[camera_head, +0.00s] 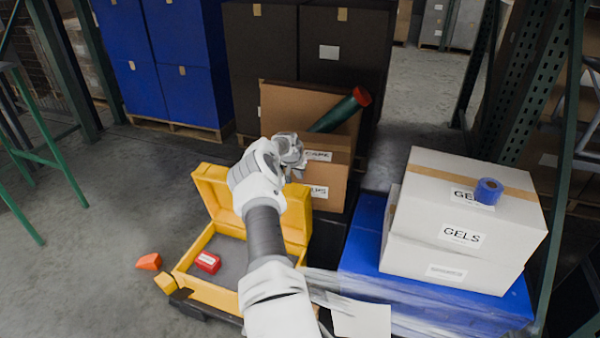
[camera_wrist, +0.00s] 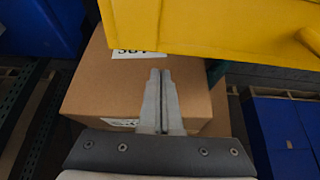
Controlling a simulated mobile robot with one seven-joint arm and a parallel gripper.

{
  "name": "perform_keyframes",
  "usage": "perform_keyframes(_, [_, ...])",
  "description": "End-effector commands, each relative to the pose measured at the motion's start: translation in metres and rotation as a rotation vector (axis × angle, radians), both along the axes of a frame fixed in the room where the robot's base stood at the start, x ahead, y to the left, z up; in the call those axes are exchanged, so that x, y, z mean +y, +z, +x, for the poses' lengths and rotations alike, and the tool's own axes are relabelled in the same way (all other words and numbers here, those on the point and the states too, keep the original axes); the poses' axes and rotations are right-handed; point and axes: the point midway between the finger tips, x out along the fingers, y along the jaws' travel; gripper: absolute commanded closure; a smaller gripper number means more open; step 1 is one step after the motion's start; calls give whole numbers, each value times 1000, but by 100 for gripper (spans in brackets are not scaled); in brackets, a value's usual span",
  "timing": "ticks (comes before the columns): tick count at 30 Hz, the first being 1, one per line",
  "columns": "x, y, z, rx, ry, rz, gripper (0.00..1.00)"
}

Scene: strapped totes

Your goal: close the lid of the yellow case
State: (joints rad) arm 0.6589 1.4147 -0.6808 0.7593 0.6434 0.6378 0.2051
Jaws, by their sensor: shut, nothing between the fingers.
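The yellow case (camera_head: 183,265) stands open in the head view, left of centre. Its lid (camera_head: 211,186) is raised at the back, and the lid also fills the upper right of the wrist view (camera_wrist: 230,25). My arm crosses in front of the case and hides part of the lid and the right side. A small red box (camera_head: 208,262) lies inside on the grey floor of the case. My gripper (camera_wrist: 161,78) is shut and empty, behind and above the lid in the head view. No contact with the lid can be made out.
Cardboard boxes (camera_head: 325,183) stand behind the lid, with a green red-capped tube (camera_head: 340,110) in the open one. White boxes (camera_head: 450,250) with blue tape (camera_head: 488,191) sit on a blue tote (camera_head: 365,232) at right.

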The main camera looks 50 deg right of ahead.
Motion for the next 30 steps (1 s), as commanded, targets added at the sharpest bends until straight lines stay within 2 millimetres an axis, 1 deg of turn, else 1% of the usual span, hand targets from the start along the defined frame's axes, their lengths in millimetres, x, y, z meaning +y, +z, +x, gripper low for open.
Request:
perform_keyframes(6, [15, -2, -3, -1, 0, 1, 100])
perform_keyframes(12, [22, -4, -6, 0, 0, 1, 100])
perform_keyframes(30, [25, -4, -7, -2, 0, -6, 100])
